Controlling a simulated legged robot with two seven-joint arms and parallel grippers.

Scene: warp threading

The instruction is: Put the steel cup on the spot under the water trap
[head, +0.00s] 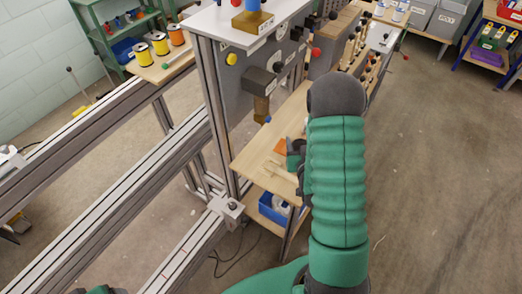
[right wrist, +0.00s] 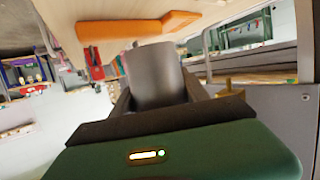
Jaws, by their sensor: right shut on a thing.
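The steel cup (right wrist: 155,76) is a plain grey cylinder between the fingers of my right gripper (right wrist: 157,92), which is shut on it. In the head view my right gripper (head: 296,158) is mostly hidden by my green arm, at the right side of the wooden shelf (head: 252,155). The cup cannot be made out there. What looks like the water trap, a brass-coloured body (head: 261,108) with a blue knob beneath, hangs on the grey panel above the shelf, left of my gripper. I cannot make out a marked spot.
An orange object (head: 280,146) lies on the shelf close to my gripper; the right wrist view shows an orange handle (right wrist: 135,26) by the cup. A blue bin (head: 272,209) stands lower down. Metal rails (head: 120,200) run along the left. The shelf's front left is mostly bare.

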